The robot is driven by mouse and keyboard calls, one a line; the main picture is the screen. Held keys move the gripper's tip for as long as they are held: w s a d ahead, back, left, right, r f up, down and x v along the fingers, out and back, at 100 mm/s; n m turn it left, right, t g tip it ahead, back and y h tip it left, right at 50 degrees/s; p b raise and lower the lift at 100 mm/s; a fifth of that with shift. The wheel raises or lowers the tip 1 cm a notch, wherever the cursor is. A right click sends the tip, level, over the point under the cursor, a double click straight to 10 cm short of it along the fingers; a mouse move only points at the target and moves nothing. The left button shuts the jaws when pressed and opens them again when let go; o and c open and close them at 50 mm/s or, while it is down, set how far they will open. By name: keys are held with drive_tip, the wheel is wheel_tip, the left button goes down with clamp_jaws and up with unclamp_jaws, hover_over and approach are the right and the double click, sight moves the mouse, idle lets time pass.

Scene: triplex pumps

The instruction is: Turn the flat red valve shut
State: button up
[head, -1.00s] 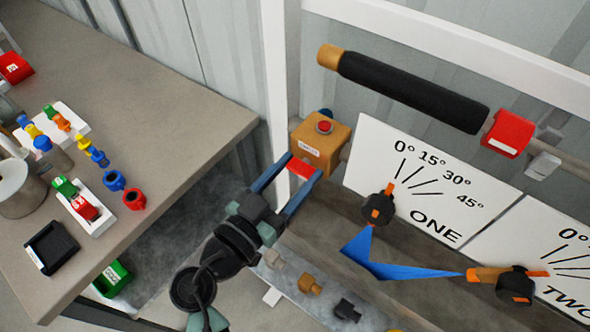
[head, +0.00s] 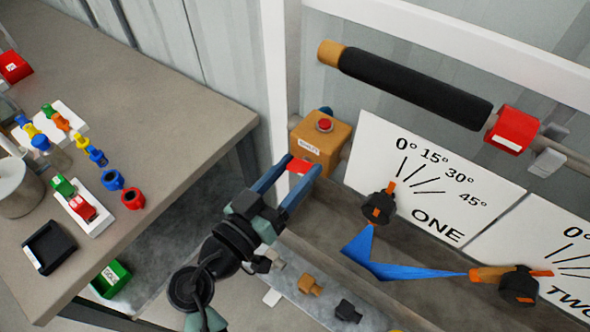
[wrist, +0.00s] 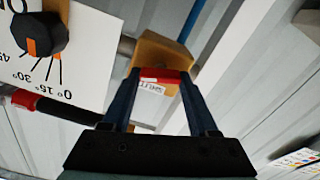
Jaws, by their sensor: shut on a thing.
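The flat red valve (head: 299,166) is a small red piece at the lower front of the orange-yellow block (head: 320,141). My gripper (head: 301,168) reaches it from the lower left, with a blue finger on each side, and is shut on it. In the wrist view, the red valve (wrist: 159,76) lies between the two fingertips (wrist: 159,80), in front of the same block (wrist: 163,52). A white label with dark letters shows just below the red piece there. The fingers hide the valve's ends, and I cannot read its angle.
A table (head: 150,90) with small coloured parts is at left.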

drive_tip(key=n, duration=0.3)
drive_tip(key=shift+n, duration=0.4)
drive_tip(key=n+p, duration=0.1)
drive_tip(key=n, duration=0.2)
drive_tip(key=shift+a+n, duration=0.1)
drive_tip(key=shift+n, duration=0.2)
drive_tip(key=n+p, duration=0.1)
drive_tip(key=n, duration=0.2)
drive_tip(key=shift+f+n+p, duration=0.1)
drive_tip(key=shift+n+p, duration=0.2)
drive_tip(key=shift+f+n+p, duration=0.1)
drive_tip(key=shift+n+p, duration=0.65)
drive_tip(key=shift+n, duration=0.85)
drive_tip(key=o, duration=1.4)
